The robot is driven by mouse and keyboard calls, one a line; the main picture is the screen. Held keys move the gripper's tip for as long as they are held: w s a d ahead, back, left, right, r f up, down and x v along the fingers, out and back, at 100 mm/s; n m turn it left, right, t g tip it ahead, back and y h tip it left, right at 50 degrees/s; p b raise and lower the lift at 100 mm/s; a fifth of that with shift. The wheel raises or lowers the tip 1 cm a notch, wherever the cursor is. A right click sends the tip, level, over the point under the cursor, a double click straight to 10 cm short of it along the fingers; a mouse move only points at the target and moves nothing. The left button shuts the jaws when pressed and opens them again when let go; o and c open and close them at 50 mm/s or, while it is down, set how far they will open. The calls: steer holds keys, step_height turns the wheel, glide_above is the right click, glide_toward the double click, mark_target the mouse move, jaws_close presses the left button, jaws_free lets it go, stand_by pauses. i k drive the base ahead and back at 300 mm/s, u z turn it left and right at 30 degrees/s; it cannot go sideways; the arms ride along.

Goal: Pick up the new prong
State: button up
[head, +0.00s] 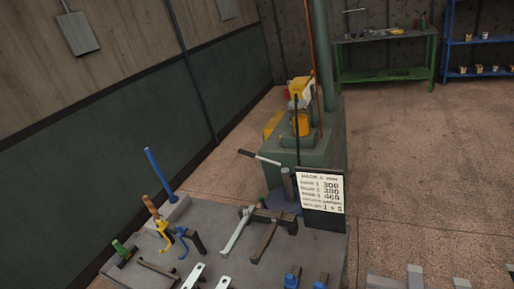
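A grey bench (110,272) at the lower left carries several metal pieces. A pale, clean-looking bar (236,234) lies near its middle beside a darker brown bar (264,240). Two pale flat pieces with holes, one of them here (193,276), are at the bottom edge. Darker bars (158,269) lie to their left. I cannot tell for sure which piece is the new prong. My gripper does not show in this view.
A blue post (160,172), a wooden-handled tool (151,207) and a green-ended tool (121,250) are on the bench's left. Grey blocks (415,277) edge the lower right; floor (430,170) is clear.

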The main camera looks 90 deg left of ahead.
mark_target(247, 213)
steer(key=u, duration=2.4)
steer(key=k, duration=0.85)
steer(key=i, duration=0.85)
steer(key=u, duration=0.4)
